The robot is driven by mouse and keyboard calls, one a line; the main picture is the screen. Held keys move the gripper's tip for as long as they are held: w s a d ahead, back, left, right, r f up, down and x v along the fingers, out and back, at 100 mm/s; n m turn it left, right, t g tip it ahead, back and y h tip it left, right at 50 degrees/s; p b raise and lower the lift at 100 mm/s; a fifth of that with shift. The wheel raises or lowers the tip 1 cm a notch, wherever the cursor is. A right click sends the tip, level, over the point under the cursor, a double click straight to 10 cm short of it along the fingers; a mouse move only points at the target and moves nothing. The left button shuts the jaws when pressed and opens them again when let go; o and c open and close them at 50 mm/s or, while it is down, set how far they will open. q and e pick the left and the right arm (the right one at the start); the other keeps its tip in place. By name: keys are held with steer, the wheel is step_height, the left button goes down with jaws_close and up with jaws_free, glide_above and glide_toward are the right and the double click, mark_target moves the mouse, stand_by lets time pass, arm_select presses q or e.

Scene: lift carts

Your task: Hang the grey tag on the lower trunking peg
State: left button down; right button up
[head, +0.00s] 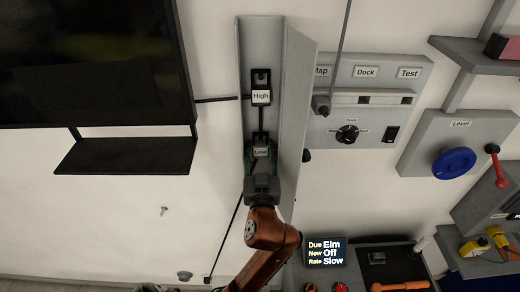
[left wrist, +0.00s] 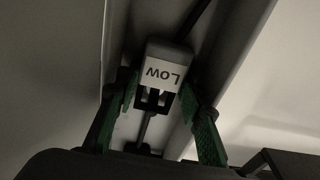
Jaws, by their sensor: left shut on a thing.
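My left gripper (head: 261,176) reaches up from below into the trunking. My right gripper is not in view.
A black piece labelled High (head: 261,88) is higher in the trunking. The trunking's side wall (head: 298,90) is close on the right. A grey control panel (head: 368,105) with a dial stands beyond it. A black shelf (head: 125,156) is at left.

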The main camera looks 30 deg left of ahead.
arm_select(q)
steer(key=shift+f, duration=0.1)
steer(key=c, duration=1.2)
jaws_free()
steer(key=shift+w, duration=0.1)
steer(key=shift+s+d+f, duration=0.15)
steer(key=shift+s+f, duration=0.05)
steer(key=shift+s, duration=0.1)
steer(key=v, duration=0.6)
steer(key=shift+s+d+r, duration=0.1)
steer(key=shift+s+d, duration=0.05)
steer(key=shift+s, duration=0.15)
